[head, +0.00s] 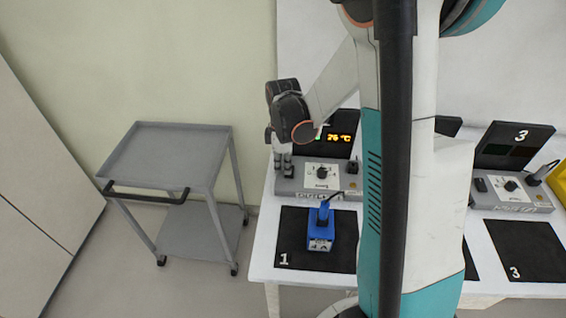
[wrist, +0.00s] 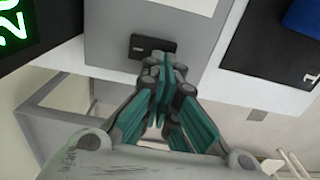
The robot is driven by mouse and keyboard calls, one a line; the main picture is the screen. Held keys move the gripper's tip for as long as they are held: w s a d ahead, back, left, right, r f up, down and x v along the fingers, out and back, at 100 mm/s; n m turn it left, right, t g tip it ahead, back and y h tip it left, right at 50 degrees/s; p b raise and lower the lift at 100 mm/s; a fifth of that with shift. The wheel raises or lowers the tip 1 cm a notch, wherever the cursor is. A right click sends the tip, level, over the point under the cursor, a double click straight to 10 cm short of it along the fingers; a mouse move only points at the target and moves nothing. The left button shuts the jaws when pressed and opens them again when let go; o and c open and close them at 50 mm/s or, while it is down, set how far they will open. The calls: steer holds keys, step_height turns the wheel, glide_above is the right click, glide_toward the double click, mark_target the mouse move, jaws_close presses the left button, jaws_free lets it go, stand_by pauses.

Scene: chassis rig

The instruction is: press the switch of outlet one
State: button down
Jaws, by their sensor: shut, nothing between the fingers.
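The outlet one box (head: 312,187) is a grey unit with a dial and a socket, at the back of station 1 on the white table. Its grey top also shows in the wrist view (wrist: 110,38). The switch of outlet one (wrist: 140,46) is a small black rocker at the upper middle of the wrist view. My gripper (head: 284,172) points down over the left end of the box and hides the switch in the head view. In the wrist view my gripper (wrist: 166,62) is shut and empty, its fingertips overlapping the switch's lower right edge. I cannot tell whether they touch.
A blue device (head: 320,232) with a plug stands on black mat 1 (head: 290,245), in front of the box. A lit display (head: 340,138) is behind it. Station 3's box (head: 528,195) is at right. A grey cart (head: 170,160) stands left of the table.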

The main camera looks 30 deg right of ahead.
stand_by(0.3)
steer(key=shift+f+b, duration=0.3)
steer(key=shift+f, duration=0.05)
steer(key=shift+s, duration=0.1)
steer(key=shift+r, duration=0.1)
steer(key=shift+w+d+r, duration=0.2)
steer(key=shift+w+d, duration=0.2)
steer(key=shift+w, duration=0.3)
steer(key=shift+r, duration=0.1)
steer(key=shift+a+r+p, duration=0.1)
steer(key=shift+r+p, duration=0.15)
steer(key=shift+p, duration=0.15)
step_height(320, 180, up, 13)
steer(key=s+p, duration=0.1)
steer(key=p, duration=0.4)
steer(key=shift+s+a, duration=0.35)
steer(key=shift+a, duration=0.1)
